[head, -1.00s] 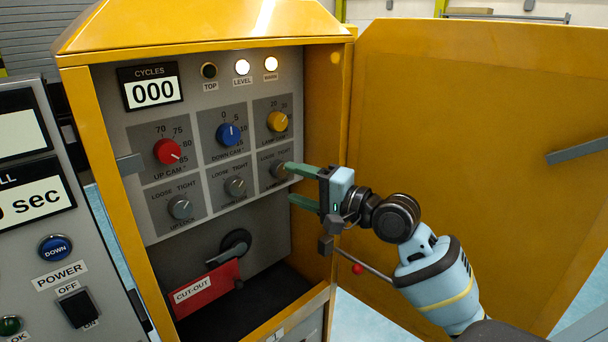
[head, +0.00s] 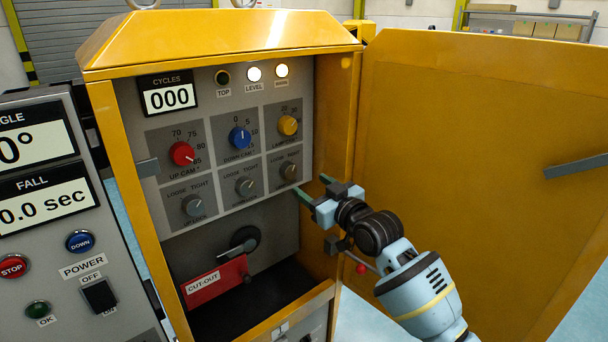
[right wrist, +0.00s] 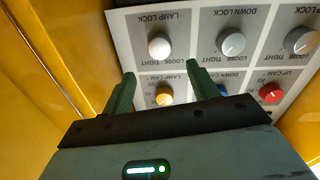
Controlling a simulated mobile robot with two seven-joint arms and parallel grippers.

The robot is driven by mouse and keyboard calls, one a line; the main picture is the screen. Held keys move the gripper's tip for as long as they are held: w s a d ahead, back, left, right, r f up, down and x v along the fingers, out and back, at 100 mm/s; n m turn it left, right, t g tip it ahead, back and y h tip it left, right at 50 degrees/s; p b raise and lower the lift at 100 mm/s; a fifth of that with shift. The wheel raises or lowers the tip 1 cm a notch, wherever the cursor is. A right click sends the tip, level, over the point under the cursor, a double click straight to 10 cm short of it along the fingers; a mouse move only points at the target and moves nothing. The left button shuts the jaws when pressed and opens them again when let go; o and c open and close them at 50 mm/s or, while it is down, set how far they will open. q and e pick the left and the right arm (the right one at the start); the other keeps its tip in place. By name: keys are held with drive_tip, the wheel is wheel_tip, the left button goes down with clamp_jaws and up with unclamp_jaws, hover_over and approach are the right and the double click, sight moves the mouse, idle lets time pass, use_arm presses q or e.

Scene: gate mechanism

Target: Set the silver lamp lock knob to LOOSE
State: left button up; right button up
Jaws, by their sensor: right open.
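The silver lamp lock knob (head: 289,171) is at the right end of the lower row on the grey panel. It also shows in the right wrist view (right wrist: 159,46), under an upside-down LAMP LOCK label. I cannot tell which mark its pointer faces. My right gripper (head: 311,184) is open and empty, just right of and below the knob in the head view. In the right wrist view its two green fingers (right wrist: 160,72) are apart, and the knob shows beyond the gap between their tips, clear of both. My left gripper is not in view.
The down lock knob (head: 245,187) and up lock knob (head: 193,205) are left of the lamp lock knob. The yellow cabinet side wall and open door (head: 460,150) stand close on the right.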

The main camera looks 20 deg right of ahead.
sight(291, 172)
drive_tip(key=shift+w, duration=0.15)
drive_tip(key=shift+b+x, duration=0.3)
drive_tip(key=shift+x, duration=3.45)
drive_tip(key=c, duration=1)
